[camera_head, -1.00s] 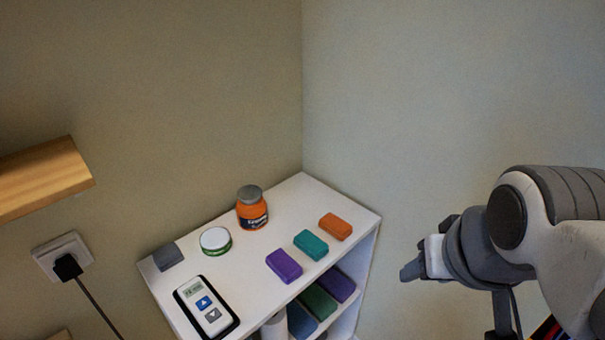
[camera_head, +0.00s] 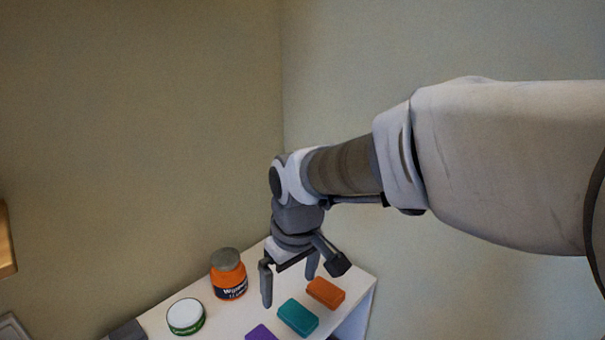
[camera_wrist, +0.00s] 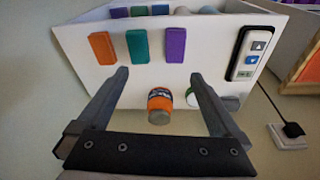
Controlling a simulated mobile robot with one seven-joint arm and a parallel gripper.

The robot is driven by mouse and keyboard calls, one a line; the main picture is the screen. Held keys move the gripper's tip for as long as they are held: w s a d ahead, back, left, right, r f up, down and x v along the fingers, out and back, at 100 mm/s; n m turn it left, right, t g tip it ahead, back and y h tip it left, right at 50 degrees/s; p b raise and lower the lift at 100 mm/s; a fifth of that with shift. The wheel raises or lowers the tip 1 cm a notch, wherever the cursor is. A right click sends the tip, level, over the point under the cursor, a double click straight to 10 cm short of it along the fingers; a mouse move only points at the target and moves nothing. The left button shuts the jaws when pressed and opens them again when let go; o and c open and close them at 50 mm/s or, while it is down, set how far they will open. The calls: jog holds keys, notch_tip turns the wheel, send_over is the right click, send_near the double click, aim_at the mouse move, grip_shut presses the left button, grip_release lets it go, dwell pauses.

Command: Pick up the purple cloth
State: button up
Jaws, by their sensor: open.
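The purple cloth (camera_head: 262,333) is a small folded block on the white shelf unit's top (camera_head: 236,314). In the head view it is cut off by the bottom edge. The wrist view shows it whole (camera_wrist: 175,46), at the right end of a row with a teal block (camera_wrist: 138,46) and an orange block (camera_wrist: 102,48). My gripper (camera_head: 289,287) is open and empty, pointing down above the unit near the orange jar and the blocks. In the wrist view its fingers (camera_wrist: 158,76) stand wide apart, with the cloth beyond them.
An orange jar with a grey lid (camera_head: 229,279) and a white-lidded green tin (camera_head: 186,316) stand near the back. More coloured blocks, one purple (camera_wrist: 160,9), lie on a lower shelf. Walls meet behind the unit.

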jog(key=a+f+n, duration=0.1)
jog(key=a+f, duration=0.2)
jog(key=a, duration=0.1)
jog(key=g+b, duration=0.1)
jog(key=b, duration=0.1)
send_over(266, 339)
jog(key=f, duration=1)
jog(key=shift+s+d+f, duration=0.25)
jog(key=shift+d+f, duration=0.15)
jog(key=shift+a+f, duration=0.1)
jog(key=shift+f, duration=0.45)
jog(key=f, duration=0.4)
jog(key=shift+s+a+f+b, duration=0.15)
jog(key=shift+s+a+b, duration=0.1)
jog(key=shift+b, duration=0.1)
jog(key=shift+w+f, duration=0.1)
jog(key=shift+f, duration=0.35)
jog(key=c, duration=1.4)
